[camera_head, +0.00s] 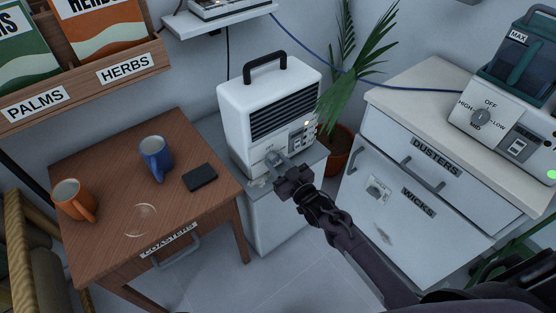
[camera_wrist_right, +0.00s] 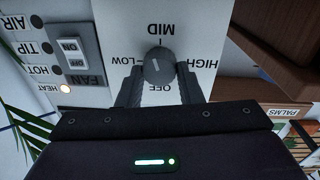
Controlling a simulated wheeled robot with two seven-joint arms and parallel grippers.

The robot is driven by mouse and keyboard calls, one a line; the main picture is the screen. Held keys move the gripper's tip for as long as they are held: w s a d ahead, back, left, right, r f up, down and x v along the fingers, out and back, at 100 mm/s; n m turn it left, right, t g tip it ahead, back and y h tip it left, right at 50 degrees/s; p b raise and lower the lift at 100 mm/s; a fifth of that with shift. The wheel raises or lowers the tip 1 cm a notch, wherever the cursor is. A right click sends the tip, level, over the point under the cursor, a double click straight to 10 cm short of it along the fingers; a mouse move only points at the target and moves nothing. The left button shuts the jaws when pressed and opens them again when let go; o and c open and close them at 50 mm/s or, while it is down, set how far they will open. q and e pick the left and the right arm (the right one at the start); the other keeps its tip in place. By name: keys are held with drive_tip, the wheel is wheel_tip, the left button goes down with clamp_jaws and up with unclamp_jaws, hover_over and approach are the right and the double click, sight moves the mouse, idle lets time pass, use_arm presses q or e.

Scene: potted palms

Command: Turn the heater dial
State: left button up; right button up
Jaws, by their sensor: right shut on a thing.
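The white heater (camera_head: 237,110) stands on a low grey cabinet, with a black handle on top and a dark grille. Its grey dial (camera_wrist_right: 158,67) shows in the right wrist view, ringed by the labels OFF, LOW, MID and HIGH. A short pale mark is on its face; I cannot tell surely which label it points to. My right gripper (camera_head: 276,161) is at the lower front of the heater, shut on the dial, with one finger on each side. In the head view the gripper hides the dial. My left gripper is not in view.
A FAN switch (camera_wrist_right: 72,50) and lit HEAT lamp (camera_wrist_right: 65,88) are beside the dial. A wooden table (camera_head: 104,163) with an orange mug (camera_head: 70,199), blue mug (camera_head: 154,160) and black object (camera_head: 200,177) stands left. A potted palm (camera_head: 337,147) and white drawers (camera_head: 385,190) are right.

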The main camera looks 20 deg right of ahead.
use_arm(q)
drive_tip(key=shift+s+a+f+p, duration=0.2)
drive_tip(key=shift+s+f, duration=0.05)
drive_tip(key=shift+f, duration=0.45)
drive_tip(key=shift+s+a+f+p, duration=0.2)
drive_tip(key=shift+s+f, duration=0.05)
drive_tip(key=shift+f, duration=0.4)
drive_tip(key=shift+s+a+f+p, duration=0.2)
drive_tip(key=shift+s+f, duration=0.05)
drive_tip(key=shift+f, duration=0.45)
use_arm(e)
drive_tip(key=shift+m, duration=1.7)
drive_tip(key=o, duration=1)
drive_tip(key=shift+s+d, duration=0.1)
drive_tip(key=shift+s, duration=0.15)
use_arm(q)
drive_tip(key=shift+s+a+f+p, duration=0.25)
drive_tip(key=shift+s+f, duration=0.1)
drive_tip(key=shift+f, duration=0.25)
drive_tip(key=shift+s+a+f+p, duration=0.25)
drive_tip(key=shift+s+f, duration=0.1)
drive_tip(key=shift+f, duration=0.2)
use_arm(e)
drive_tip(key=v, duration=0.7)
drive_tip(key=shift+s, duration=0.15)
